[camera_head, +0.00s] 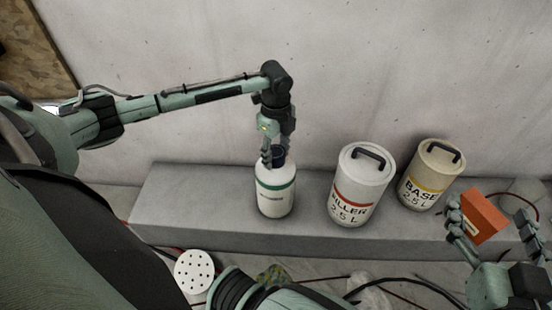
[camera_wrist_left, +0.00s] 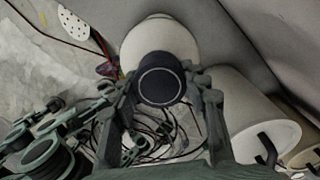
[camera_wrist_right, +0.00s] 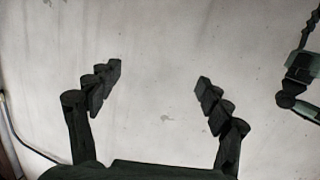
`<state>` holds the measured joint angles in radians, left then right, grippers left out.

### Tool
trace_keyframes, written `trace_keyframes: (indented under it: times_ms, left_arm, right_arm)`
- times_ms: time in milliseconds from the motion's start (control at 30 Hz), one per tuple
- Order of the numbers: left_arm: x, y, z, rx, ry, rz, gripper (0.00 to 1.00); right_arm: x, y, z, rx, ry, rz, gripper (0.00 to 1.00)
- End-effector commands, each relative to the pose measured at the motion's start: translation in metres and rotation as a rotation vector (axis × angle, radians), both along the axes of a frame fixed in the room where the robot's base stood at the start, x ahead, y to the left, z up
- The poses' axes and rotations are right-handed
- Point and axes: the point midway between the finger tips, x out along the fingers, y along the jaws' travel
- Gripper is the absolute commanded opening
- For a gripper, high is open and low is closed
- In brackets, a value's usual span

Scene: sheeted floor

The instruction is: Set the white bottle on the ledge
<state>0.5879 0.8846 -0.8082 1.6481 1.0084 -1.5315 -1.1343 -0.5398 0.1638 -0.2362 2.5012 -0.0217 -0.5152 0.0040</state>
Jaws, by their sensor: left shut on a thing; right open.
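The white bottle (camera_head: 275,198) has a green band and a dark cap, and it stands upright over the left part of the grey ledge (camera_head: 180,205). I cannot tell whether its base touches the ledge. My left gripper (camera_head: 272,160) is shut on the bottle's neck and cap from above. In the left wrist view the dark cap sits between the fingers (camera_wrist_left: 160,85), with the white bottle (camera_wrist_left: 150,32) behind it. My right gripper (camera_head: 492,232) is open at the lower right, and in the right wrist view only wall shows between its fingers (camera_wrist_right: 158,90).
A white filler canister (camera_head: 360,185) and a beige base canister (camera_head: 430,178) stand on the ledge to the right of the bottle. An orange box (camera_head: 484,218) shows behind my right gripper. A perforated white disc (camera_head: 194,271) and loose cables lie on the floor. The ledge's left end is clear.

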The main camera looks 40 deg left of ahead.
Motion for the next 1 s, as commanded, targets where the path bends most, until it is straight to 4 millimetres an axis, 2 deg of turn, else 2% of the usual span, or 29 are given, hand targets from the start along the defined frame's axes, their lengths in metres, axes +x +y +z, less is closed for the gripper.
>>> trace_keyframes:
  times_ms: [200,633,667,833,1000]
  left_arm:
    - [0.002,0.0,-0.015,-0.002,-0.006,0.001,0.0]
    - [0.002,0.0,-0.017,-0.002,-0.006,0.001,0.0]
    - [0.0,0.0,-0.02,-0.001,-0.002,0.001,0.45]
    - [0.0,0.0,-0.02,-0.001,-0.002,0.001,0.65]
    - [0.0,0.0,-0.019,-0.001,-0.002,0.001,0.65]
  right_arm:
    - [0.0,0.01,0.02,0.043,-0.091,0.019,0.78]
    - [0.0,0.009,0.019,0.038,-0.083,0.017,0.78]
    - [0.0,0.009,0.018,0.038,-0.08,0.016,0.78]
    - [0.0,0.009,0.018,0.038,-0.08,0.016,0.78]
    - [0.0,0.008,0.018,0.037,-0.081,0.016,0.78]
